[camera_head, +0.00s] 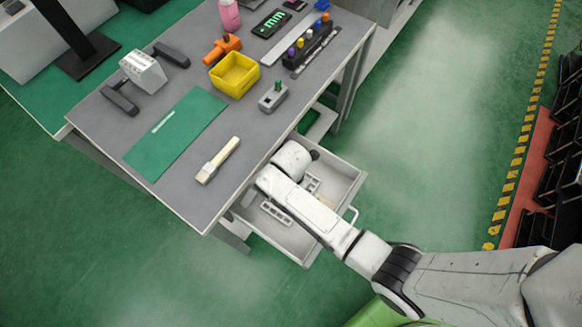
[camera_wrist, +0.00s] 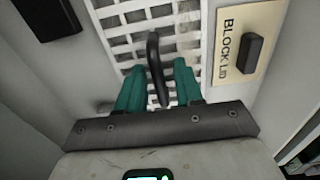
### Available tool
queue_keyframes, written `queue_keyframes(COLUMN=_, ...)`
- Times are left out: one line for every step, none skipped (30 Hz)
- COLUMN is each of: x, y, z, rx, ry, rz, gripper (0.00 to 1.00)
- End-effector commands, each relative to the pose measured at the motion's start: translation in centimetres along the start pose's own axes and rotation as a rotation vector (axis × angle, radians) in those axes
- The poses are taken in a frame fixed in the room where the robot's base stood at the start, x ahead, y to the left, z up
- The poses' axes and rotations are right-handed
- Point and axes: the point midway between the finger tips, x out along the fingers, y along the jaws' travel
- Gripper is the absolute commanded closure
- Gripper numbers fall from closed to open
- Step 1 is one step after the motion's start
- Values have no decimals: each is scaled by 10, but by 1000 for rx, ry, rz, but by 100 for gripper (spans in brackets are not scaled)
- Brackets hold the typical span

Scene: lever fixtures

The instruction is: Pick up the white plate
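The white plate (camera_wrist: 188,42) is a grid of square holes with an upright black loop handle (camera_wrist: 153,48), seen at the top middle of the wrist view. My gripper (camera_wrist: 159,78) has two teal fingers, one on each side of the handle. Gaps show between the fingers and the handle, so the gripper looks open. I cannot tell how far down the handle the fingertips reach. In the head view my arm hangs over the open drawer (camera_head: 345,172) and hides the fingers and much of what lies inside.
A cream plate marked "BLOCK LID" (camera_wrist: 233,62) with a black knob lies right of the grid. The drawer's walls are close around my gripper. Above the drawer is the grey table (camera_head: 160,205), with a yellow bin (camera_head: 234,75), a green mat (camera_head: 175,135) and a brush-like tool (camera_head: 218,160).

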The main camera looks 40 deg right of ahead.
Motion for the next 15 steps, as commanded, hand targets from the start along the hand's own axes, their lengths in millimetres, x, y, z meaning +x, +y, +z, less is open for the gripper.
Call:
queue_keyframes(x=1, y=0, z=0, rx=0, ry=0, rz=1, gripper=64)
queue_keyframes(x=1, y=0, z=0, rx=0, ry=0, rz=1, gripper=64)
queue_keyframes(x=1, y=0, z=0, rx=0, ry=0, rz=2, gripper=64)
queue_keyframes(x=1, y=0, z=0, rx=0, ry=0, rz=2, gripper=64)
queue_keyframes(x=1, y=0, z=0, rx=0, ry=0, rz=2, gripper=64)
queue_keyframes(x=1, y=0, z=0, rx=0, ry=0, rz=1, gripper=64)
queue_keyframes(x=1, y=0, z=0, rx=0, ry=0, rz=1, gripper=65)
queue_keyframes(x=1, y=0, z=0, rx=0, ry=0, rz=1, gripper=68)
queue_keyframes(x=1, y=0, z=0, rx=0, ry=0, rz=1, gripper=72)
queue_keyframes(x=1, y=0, z=0, rx=0, ry=0, rz=1, gripper=75)
queue_keyframes(x=1, y=0, z=0, rx=0, ry=0, rz=1, gripper=78)
queue_keyframes(x=1, y=0, z=0, rx=0, ry=0, rz=1, gripper=82)
queue_keyframes(x=1, y=0, z=0, rx=0, ry=0, rz=1, gripper=84)
queue_keyframes(x=1, y=0, z=0, rx=0, ry=0, rz=1, gripper=87)
queue_keyframes(x=1, y=0, z=0, rx=0, ry=0, rz=1, gripper=91)
